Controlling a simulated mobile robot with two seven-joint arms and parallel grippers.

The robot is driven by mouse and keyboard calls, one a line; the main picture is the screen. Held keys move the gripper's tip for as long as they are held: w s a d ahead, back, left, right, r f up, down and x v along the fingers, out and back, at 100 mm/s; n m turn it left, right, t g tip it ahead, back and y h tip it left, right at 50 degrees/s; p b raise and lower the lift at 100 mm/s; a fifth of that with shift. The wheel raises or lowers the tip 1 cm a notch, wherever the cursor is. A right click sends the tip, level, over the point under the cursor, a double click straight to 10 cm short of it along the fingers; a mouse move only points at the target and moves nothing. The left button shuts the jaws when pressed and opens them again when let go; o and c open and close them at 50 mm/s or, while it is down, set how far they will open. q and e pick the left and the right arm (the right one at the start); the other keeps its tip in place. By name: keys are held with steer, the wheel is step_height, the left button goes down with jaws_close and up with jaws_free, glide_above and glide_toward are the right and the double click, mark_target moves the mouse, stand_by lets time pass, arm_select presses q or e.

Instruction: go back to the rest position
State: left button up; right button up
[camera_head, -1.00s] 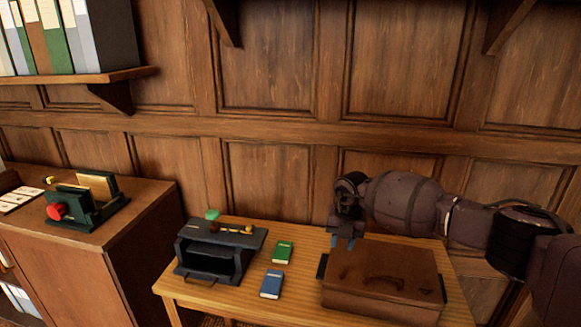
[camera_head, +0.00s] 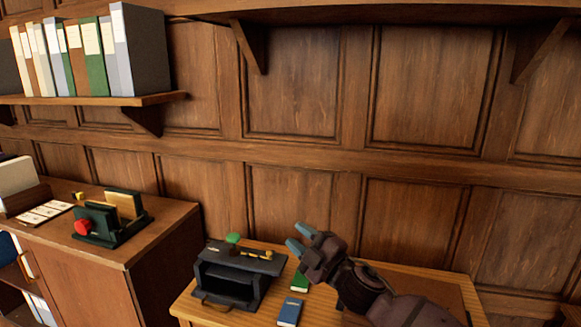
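My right gripper (camera_head: 300,239) is raised in front of the wooden table. Its two blue-grey fingertips point up and to the left and stand apart, with nothing seen between them. My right arm comes in from the lower right and covers much of the brown case (camera_head: 432,285) on the table. My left gripper is out of view.
The wooden table (camera_head: 195,307) bears a dark open-fronted box (camera_head: 258,263) with a green-topped item on it, a green book (camera_head: 300,281) partly behind my gripper, and a blue book (camera_head: 289,312). A brown cabinet (camera_head: 95,266) stands left. A shelf (camera_head: 90,99) holds several binders.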

steer(key=s+d+f+m+h, duration=0.5)
steer(key=s+d+f+m, duration=0.1)
steer(key=d+f+m, duration=0.25)
steer(key=s+d+f+m+h, duration=0.6)
steer(key=d+f+m, duration=0.1)
steer(key=d+f, duration=0.15)
steer(key=s+d+f+m+g+h, duration=0.1)
steer(key=s+d+f+m, duration=0.1)
steer(key=s+d+f, duration=0.2)
steer(key=s+d+f+m+g+h, duration=0.2)
steer(key=s+d+f, duration=0.2)
steer(key=s+f, duration=0.6)
steer(key=s, duration=0.6)
steer(key=shift+s+d+f+m+h, duration=0.15)
steer(key=shift+d+f+m+h, duration=0.15)
steer(key=shift+f+m, duration=0.05)
